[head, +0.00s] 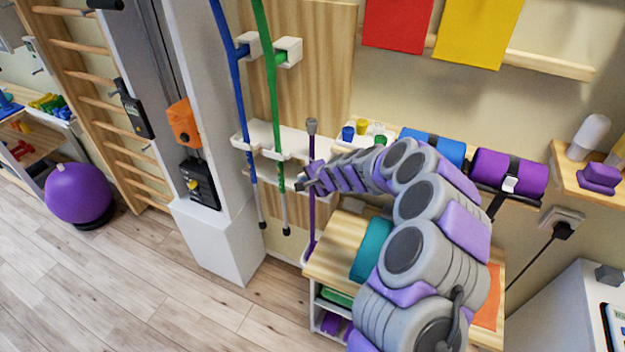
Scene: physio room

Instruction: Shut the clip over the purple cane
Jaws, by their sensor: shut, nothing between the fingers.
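The purple cane (311,222) stands upright at the white rack (262,133), right of the green cane (272,105) and the blue cane (238,100). It has a grey top and a thin shaft. My gripper (303,186) is shut and empty, its tip at the purple cane's middle; I cannot tell whether it touches. The clip for the purple cane cannot be made out, as my gripper and wrist cover that part of the rack.
My arm reaches in from the lower right, above a wooden shelf unit (330,250) with a teal roll (372,250). Blue and purple rolls (508,174) hang at the wall. A white column base (215,240) stands left. Open floor (110,285) lies lower left.

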